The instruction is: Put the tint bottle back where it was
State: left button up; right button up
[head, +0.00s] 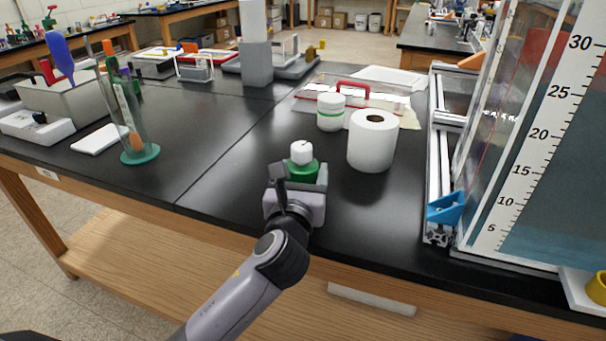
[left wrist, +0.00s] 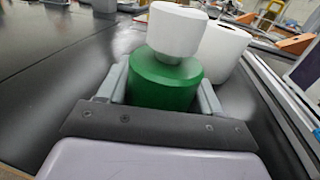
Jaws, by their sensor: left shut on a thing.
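The tint bottle (head: 303,170) is green with a white cap and stands upright near the front of the black bench. My left gripper (head: 297,180) is shut around its green body. In the left wrist view the green bottle (left wrist: 165,82) sits between the two fingers (left wrist: 165,100), with its white cap above. The gripper hides the bottle's lower part, so I cannot tell whether its base touches the bench. My right gripper is not in view.
A white paper roll (head: 371,142) stands close behind and to the right of the bottle. A white jar with a green band (head: 331,112) is behind it. An extrusion frame (head: 438,165) and a scaled tank (head: 540,140) stand at right. The bench (head: 225,165) left of the gripper is clear.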

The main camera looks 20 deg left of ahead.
pick_arm(q)
jog(key=shift+f, duration=0.1)
jog(key=o, duration=1.2)
jog(key=shift+c, duration=0.2)
jog(key=shift+s, duration=0.15)
jog(key=s+d, duration=0.2)
jog(key=s, duration=0.9)
jog(key=shift+s, duration=0.3)
jog(key=shift+a, duration=0.1)
